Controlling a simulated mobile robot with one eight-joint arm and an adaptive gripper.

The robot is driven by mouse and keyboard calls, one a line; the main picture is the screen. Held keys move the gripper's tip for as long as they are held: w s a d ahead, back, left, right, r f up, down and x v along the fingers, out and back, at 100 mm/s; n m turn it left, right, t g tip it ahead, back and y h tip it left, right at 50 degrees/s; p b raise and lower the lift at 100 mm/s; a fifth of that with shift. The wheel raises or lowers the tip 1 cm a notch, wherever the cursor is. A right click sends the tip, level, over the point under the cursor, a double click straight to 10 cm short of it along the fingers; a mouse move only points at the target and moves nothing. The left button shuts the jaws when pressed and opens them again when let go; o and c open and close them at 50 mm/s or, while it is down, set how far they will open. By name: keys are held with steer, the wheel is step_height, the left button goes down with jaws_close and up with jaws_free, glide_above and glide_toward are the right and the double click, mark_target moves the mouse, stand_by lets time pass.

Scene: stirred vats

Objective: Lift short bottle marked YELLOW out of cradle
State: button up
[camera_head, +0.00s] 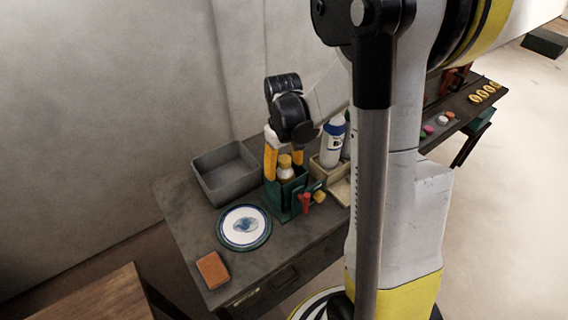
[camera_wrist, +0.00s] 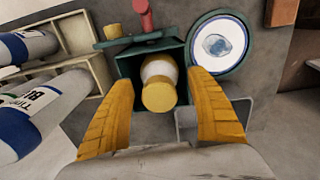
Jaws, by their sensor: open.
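The short bottle with a yellow cap (camera_head: 285,163) stands in a green cradle (camera_head: 279,203) on the table. In the wrist view the bottle (camera_wrist: 159,88) shows its yellow cap towards me and a pale body inside the cradle (camera_wrist: 127,66). No lettering on it is readable. My gripper (camera_head: 284,160) is above the cradle with its yellow fingers on either side of the bottle. In the wrist view my gripper (camera_wrist: 163,100) is open, with gaps between each finger and the bottle. The bottle's lower part is hidden by the cradle walls.
A grey tray (camera_head: 226,172) stands left of the cradle. A blue-rimmed plate (camera_head: 244,227) and an orange-brown block (camera_head: 212,270) lie in front. Taller white-and-blue bottles (camera_head: 332,142) stand close on the right by a beige crate (camera_head: 326,177). A red handle (camera_head: 305,202) sticks out from the cradle's front.

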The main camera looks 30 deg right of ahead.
jaws_close()
steer(key=c, duration=0.9)
jaws_free()
steer(key=c, duration=0.4)
steer(key=shift+c, duration=0.2)
steer(key=shift+r, duration=0.15)
steer(key=shift+r+p, duration=0.25)
steer(key=shift+p, duration=0.05)
steer(key=shift+c, duration=0.3)
steer(key=shift+r+p, duration=5.1)
steer(key=shift+r, duration=1.8)
steer(key=shift+c, duration=0.2)
